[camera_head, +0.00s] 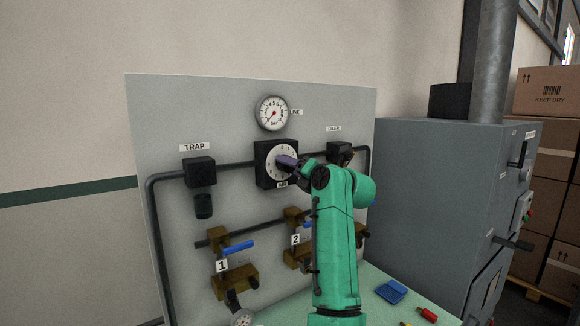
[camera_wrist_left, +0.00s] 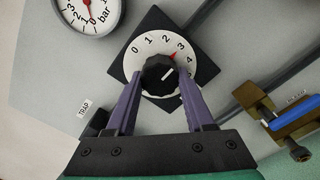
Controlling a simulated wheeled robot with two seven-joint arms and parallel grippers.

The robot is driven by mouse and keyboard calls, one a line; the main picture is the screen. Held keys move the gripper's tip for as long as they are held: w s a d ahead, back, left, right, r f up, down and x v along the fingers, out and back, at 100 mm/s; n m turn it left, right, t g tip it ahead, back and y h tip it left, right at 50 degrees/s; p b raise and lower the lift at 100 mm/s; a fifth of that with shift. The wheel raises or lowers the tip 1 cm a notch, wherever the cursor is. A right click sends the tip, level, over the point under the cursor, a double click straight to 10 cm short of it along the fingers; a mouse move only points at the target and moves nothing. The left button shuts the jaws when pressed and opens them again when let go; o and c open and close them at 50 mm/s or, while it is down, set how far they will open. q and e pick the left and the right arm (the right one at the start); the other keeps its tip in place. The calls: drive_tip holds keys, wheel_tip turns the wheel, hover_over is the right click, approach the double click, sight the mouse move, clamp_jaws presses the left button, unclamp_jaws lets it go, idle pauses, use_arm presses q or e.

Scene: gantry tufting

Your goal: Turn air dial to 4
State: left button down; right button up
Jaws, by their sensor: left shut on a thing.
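The air dial (camera_head: 276,163) is a black square plate with a round white numbered face, mounted on the grey panel. In the left wrist view its black knob (camera_wrist_left: 157,74) sits between the two purple fingers of my left gripper (camera_wrist_left: 161,76), which is shut on it. A red mark (camera_wrist_left: 173,56) lies between the knob and the 3 and 4. In the head view my left gripper (camera_head: 286,161) covers part of the dial. My right gripper is not in view.
A round gauge (camera_head: 272,112) is above the dial. The TRAP unit (camera_head: 200,172) is left, pipes run alongside, and blue-handled valves (camera_head: 238,248) are below. A grey cabinet (camera_head: 440,190) stands right. Loose parts, including a blue piece (camera_head: 391,291), lie on the green surface.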

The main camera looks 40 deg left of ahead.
use_arm(q)
drive_tip(key=m, duration=0.3)
drive_tip(key=m+p, duration=0.1)
drive_tip(key=m, duration=0.1)
drive_tip(key=shift+r+m+p, duration=0.2)
drive_tip(key=shift+m+p, duration=0.1)
drive_tip(key=shift+m, duration=0.1)
idle(0.4)
drive_tip(key=shift+c, duration=1.4)
unclamp_jaws()
drive_tip(key=shift+f, duration=0.1)
drive_tip(key=b+v, duration=0.7)
drive_tip(key=v, duration=0.7)
drive_tip(key=shift+d, duration=0.25)
